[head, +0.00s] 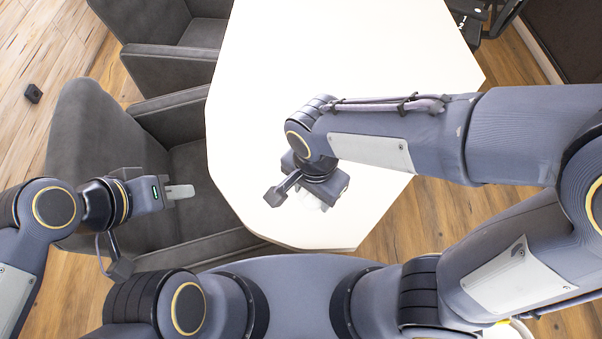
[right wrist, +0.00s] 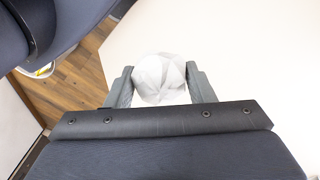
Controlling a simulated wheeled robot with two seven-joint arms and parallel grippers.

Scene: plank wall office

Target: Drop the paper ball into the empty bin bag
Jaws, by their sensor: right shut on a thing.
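The paper ball (right wrist: 160,80) is white and crumpled, and sits between the two fingers of my right gripper (right wrist: 159,72) in the right wrist view. The gripper is shut on it. In the head view my right gripper (head: 318,196) is over the near part of the white table, and a bit of the paper ball (head: 309,201) shows beneath it. My left gripper (head: 180,192) is over a grey chair at the left; its opening is unclear. A white thing with a yellow edge (right wrist: 43,71), partly hidden, is on the floor in the right wrist view; I cannot tell whether it is the bin bag.
The white table (head: 300,60) fills the middle and looks bare. Grey armchairs (head: 95,130) stand along its left side. A small black box (head: 33,93) lies on the wooden floor at the far left.

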